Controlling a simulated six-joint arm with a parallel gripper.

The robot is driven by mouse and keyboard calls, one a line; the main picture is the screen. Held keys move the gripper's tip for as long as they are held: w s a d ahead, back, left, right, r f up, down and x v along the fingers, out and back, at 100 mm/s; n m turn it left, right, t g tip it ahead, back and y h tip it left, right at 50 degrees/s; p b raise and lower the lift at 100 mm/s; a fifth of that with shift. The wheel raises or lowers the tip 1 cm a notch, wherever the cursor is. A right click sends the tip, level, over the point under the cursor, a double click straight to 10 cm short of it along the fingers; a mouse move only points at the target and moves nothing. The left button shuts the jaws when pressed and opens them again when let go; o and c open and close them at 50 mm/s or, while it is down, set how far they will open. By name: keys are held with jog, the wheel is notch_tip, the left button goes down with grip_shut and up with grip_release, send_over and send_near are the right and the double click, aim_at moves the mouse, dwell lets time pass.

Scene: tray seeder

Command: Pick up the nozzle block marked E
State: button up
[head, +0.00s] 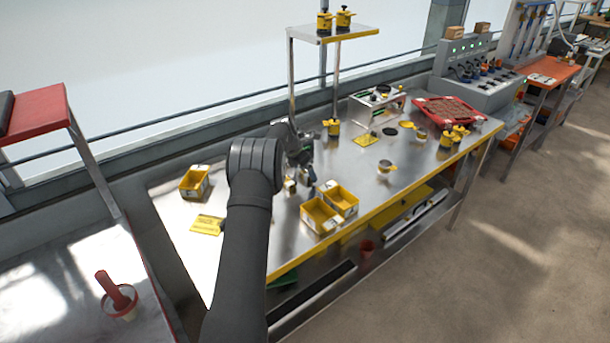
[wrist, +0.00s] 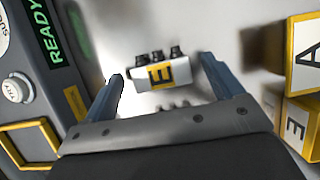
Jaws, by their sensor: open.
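The nozzle block marked E (wrist: 159,76) shows in the wrist view as a pale block with a yellow square lettered E and several dark nozzles along its far edge. My gripper (wrist: 160,80) is open, with one blue-grey finger to the left of the block and one to the right. The block appears between the fingertips, with a gap on each side. I cannot tell how far below the fingertips it is.
A device with a green READY display (wrist: 47,38) stands close on the left in the wrist view. Yellow bins marked A (wrist: 304,54) and E (wrist: 296,126) stand on the right. The steel bench (head: 262,240) also bears a red tray (head: 446,112) farther back.

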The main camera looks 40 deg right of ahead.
jog(key=c, duration=1.1)
jog(key=shift+c, duration=0.2)
